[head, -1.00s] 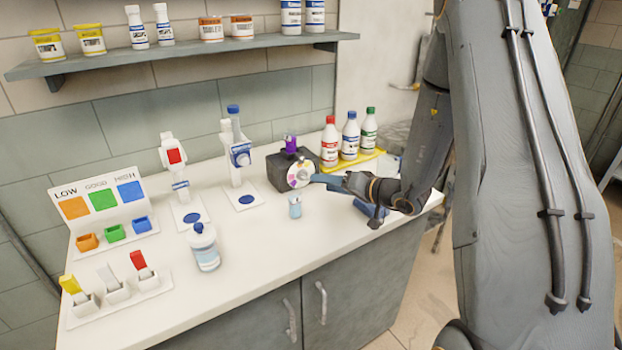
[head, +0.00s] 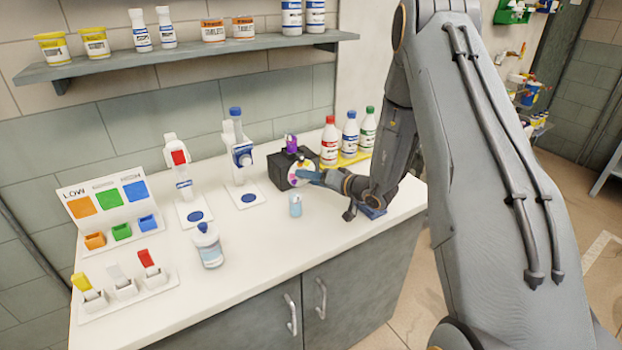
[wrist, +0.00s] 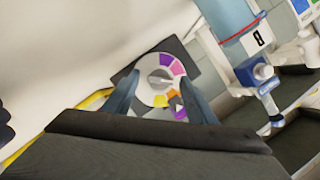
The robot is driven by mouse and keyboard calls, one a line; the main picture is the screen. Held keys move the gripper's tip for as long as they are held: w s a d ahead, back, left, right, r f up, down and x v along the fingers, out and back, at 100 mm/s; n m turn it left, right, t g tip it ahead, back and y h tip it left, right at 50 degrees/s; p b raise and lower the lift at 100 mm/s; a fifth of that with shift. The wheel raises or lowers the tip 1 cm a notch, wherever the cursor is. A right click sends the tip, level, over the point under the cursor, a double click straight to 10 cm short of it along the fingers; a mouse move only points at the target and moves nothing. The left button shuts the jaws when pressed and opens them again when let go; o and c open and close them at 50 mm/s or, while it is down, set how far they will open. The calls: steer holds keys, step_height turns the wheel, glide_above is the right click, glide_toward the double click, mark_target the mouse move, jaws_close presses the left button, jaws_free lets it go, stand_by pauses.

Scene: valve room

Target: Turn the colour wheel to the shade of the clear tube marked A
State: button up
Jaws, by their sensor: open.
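The colour wheel (head: 301,173) is a pale disc with coloured segments on the front of a dark box (head: 281,166). In the wrist view the wheel (wrist: 160,84) shows pink, purple, orange and yellow patches around a grey hub. My gripper (head: 318,178) is at the wheel's right side in the head view. In the wrist view its fingers (wrist: 158,95) are open, one on each side of the wheel; I cannot tell whether they touch it. A small purple tube (head: 291,144) stands on top of the box. I can read no letter A on any tube.
A pale tube marked B (wrist: 257,40) shows at the wrist view's upper right. A small clear vial (head: 296,204) stands in front of the box. Capped bottles (head: 349,138) stand on a yellow tray behind my arm. A white bottle (head: 208,246) stands on the left, with open counter around it.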

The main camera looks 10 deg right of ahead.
steer(key=c, duration=1.1)
steer(key=shift+f+m+b, duration=0.15)
steer(key=shift+m+b, duration=0.15)
steer(key=shift+b, duration=0.4)
steer(key=shift+m+y+b, duration=0.3)
steer(key=shift+y+b, duration=0.1)
steer(key=shift+b, duration=0.1)
steer(key=o, duration=1.1)
steer(key=shift+d, duration=0.1)
steer(key=shift+b+v, duration=1.4)
steer(key=shift+v, duration=2.55)
